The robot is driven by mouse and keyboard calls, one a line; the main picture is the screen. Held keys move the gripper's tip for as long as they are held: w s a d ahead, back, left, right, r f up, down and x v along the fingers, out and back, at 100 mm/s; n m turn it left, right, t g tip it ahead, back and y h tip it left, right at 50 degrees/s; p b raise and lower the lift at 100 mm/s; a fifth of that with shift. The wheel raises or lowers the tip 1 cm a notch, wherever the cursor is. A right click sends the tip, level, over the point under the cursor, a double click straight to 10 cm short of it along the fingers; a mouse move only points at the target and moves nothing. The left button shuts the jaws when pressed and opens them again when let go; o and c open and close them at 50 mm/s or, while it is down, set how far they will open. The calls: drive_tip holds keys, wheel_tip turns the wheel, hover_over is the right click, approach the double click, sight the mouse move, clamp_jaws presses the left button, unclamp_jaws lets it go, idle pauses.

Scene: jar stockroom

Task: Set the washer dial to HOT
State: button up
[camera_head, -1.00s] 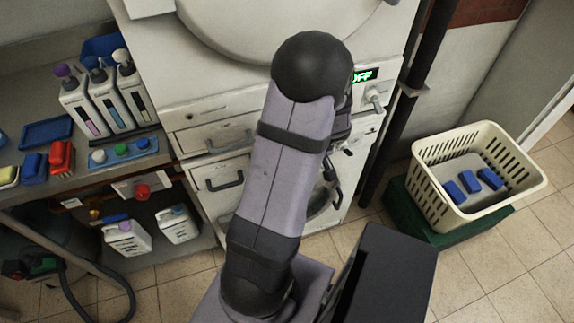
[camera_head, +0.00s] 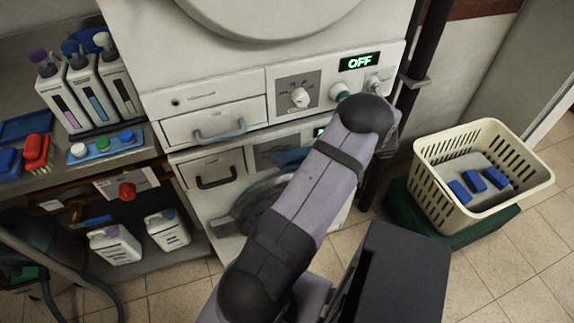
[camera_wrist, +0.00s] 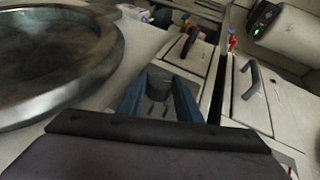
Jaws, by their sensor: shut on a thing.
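Two white machines are stacked in the head view. The lower machine's grey dial panel (camera_head: 266,153) is partly covered by my gripper (camera_head: 290,157), whose blue fingers lie across it. In the wrist view the fingers of my gripper (camera_wrist: 160,103) sit on either side of the dial position, against the dark panel (camera_wrist: 158,82). The gripper is shut on the dial; the dial itself is mostly hidden, so its pointer cannot be read. The lower green display (camera_head: 319,132) is largely covered by my arm.
The upper machine has its own dial (camera_head: 300,97), a teal button (camera_head: 340,92) and a display (camera_head: 359,62) reading OFF. A lower drawer (camera_head: 215,172) is left of the panel, above the round door (camera_head: 240,215). A cream basket (camera_head: 430,165) stands right; bottles (camera_head: 90,90) stand left.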

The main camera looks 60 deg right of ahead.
drive_tip(key=shift+f+m+t+y+b, duration=0.25)
drive_tip(key=shift+m+t+y+b, duration=0.2)
drive_tip(key=shift+t+b, duration=0.55)
drive_tip(key=shift+f+m+t+y+b, duration=0.2)
drive_tip(key=shift+m+t+y+b, duration=0.25)
drive_tip(key=shift+t+b, duration=0.55)
drive_tip(key=shift+r, duration=0.1)
drive_tip(key=o, duration=1)
drive_tip(key=shift+o, duration=0.2)
drive_tip(key=shift+r, duration=0.1)
